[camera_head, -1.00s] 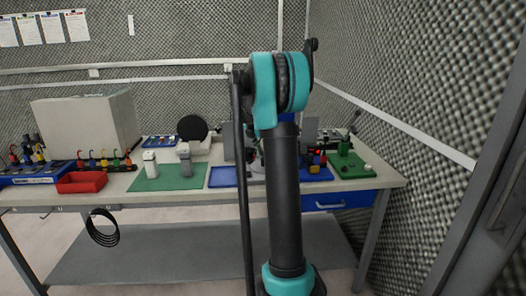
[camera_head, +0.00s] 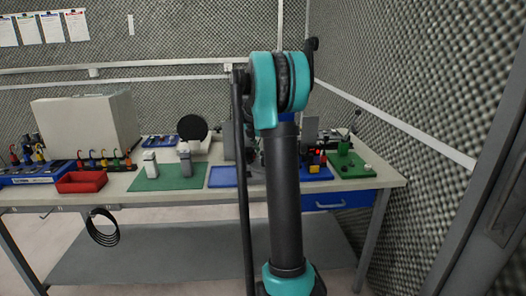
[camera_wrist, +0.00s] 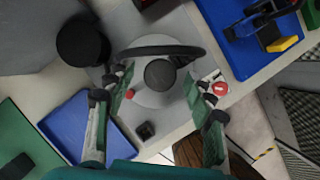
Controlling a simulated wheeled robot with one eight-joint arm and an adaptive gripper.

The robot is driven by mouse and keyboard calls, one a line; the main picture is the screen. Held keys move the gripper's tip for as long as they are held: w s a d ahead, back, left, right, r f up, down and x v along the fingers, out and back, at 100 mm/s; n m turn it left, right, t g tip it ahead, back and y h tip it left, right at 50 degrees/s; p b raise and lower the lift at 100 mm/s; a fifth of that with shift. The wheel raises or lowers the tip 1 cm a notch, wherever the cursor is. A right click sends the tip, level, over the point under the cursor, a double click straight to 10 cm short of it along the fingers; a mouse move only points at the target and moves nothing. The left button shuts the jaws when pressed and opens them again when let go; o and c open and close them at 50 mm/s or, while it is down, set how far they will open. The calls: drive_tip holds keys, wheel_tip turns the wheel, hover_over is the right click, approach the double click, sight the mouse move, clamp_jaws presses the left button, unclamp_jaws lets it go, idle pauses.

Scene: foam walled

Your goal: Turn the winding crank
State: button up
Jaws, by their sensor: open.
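In the wrist view a pale round disc (camera_wrist: 146,94) with a dark round knob (camera_wrist: 160,75) at its middle sits on a grey base. A black curved bar (camera_wrist: 150,50) spans its far side. This looks like the winding crank, but I cannot tell its handle for sure. My gripper (camera_wrist: 158,80) is open, its green-padded fingers to the left and right of the knob. I see no clear contact with the knob. In the head view my arm hides most of the crank and the gripper.
A black cylinder (camera_wrist: 82,42) stands close on the left. A red button (camera_wrist: 220,88) is at the right. A blue tray (camera_wrist: 90,125) lies at lower left, and a blue board (camera_wrist: 250,50) with a yellow block is at upper right. Green mat (camera_head: 165,178) and red bin (camera_head: 80,182) are farther left.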

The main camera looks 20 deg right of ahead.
drive_tip(key=shift+r, duration=0.1)
drive_tip(key=v, duration=1.1)
drive_tip(key=shift+a+r, duration=0.25)
drive_tip(key=shift+r, duration=0.1)
drive_tip(key=s+a+f+m+y, duration=0.1)
drive_tip(key=s+a+f+m, duration=0.4)
drive_tip(key=s+f+m, duration=0.3)
drive_tip(key=s+a+f+m+t+y, duration=0.1)
drive_tip(key=s+a+f+m, duration=0.5)
drive_tip(key=s, duration=1)
drive_tip(key=s+a+f+m+t+y, duration=0.1)
drive_tip(key=s+a+f+m, duration=0.4)
drive_tip(key=s+f+m, duration=0.4)
drive_tip(key=s+f, duration=0.3)
drive_tip(key=shift+a+m+y, duration=0.3)
drive_tip(key=shift+m+y, duration=0.1)
drive_tip(key=shift+r, duration=0.15)
